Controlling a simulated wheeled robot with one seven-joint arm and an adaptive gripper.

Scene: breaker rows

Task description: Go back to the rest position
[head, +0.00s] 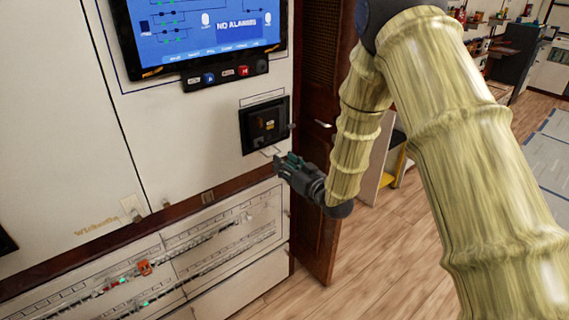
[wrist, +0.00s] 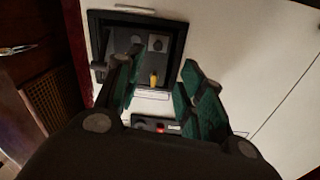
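My arm, in a pale yellow-green bamboo-like cover, reaches in from the upper right of the head view. My gripper (head: 282,162) is at the cabinet front, just below the black switch panel (head: 265,126). In the wrist view my gripper (wrist: 168,92) has its green-padded fingers apart, with a gap between them and nothing held. The black panel (wrist: 140,42) shows beyond the fingertips, with a small yellow part (wrist: 154,79) seen between them. I cannot tell whether a finger touches the cabinet.
A screen reading "NO ALARMS" (head: 205,30) is above on the white cabinet (head: 60,130). Breaker rows (head: 150,268) with an orange piece (head: 144,267) run along the lower left. A brown wooden door (head: 318,150) stands right of the cabinet. Wood floor (head: 390,270) is open at lower right.

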